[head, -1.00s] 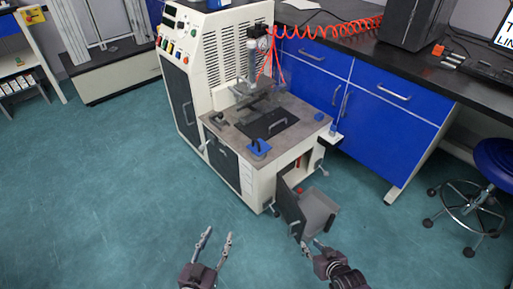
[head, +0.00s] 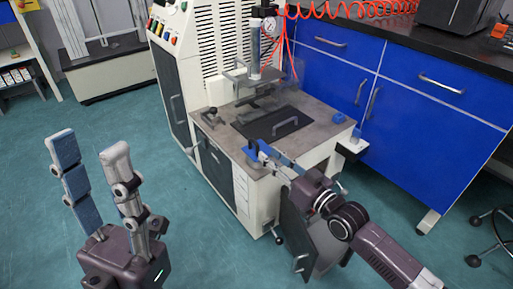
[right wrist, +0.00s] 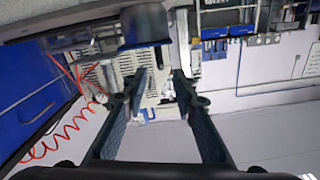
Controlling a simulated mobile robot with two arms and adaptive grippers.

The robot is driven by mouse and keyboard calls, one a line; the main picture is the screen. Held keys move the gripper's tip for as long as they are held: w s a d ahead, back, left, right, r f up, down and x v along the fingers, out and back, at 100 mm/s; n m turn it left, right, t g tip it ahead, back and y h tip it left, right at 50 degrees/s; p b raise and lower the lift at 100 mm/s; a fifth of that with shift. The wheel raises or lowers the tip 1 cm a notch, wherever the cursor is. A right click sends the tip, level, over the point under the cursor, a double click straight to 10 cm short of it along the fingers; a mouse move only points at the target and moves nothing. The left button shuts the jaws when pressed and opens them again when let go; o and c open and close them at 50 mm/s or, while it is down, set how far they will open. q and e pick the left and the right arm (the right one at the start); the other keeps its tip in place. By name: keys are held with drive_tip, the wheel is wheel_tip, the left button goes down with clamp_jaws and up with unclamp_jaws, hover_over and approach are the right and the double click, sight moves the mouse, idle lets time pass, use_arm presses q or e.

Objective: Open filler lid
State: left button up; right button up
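The rheometer (head: 215,60) stands in the middle of the head view. A dark flat panel (head: 262,123) with a bar handle (head: 285,126) lies closed in its grey worktop; it looks like the filler lid, though I see no label. My right gripper (head: 262,154) is at the worktop's front edge, beside a blue block (head: 251,160) and short of the panel. Its fingers hide part of the block; whether they touch it I cannot tell. The right wrist view shows those fingers (right wrist: 161,77) apart with a gap. My left gripper (head: 88,148) is raised at the left, open and empty.
A cabinet door (head: 297,232) hangs open below the worktop, under my right arm. A vertical post with a gauge (head: 267,28) and red coiled hoses (head: 350,10) rises behind the panel. Blue drawers (head: 405,105) stand at the right.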

sight(256, 142)
drive_tip(key=b+x, duration=0.2)
drive_tip(key=x, duration=0.5)
drive_tip(key=shift+w+a+r+b, duration=0.1)
drive_tip(key=shift+w+a+b, duration=0.1)
drive_tip(key=shift+b, duration=0.2)
drive_tip(key=shift+c, duration=0.4)
clamp_jaws()
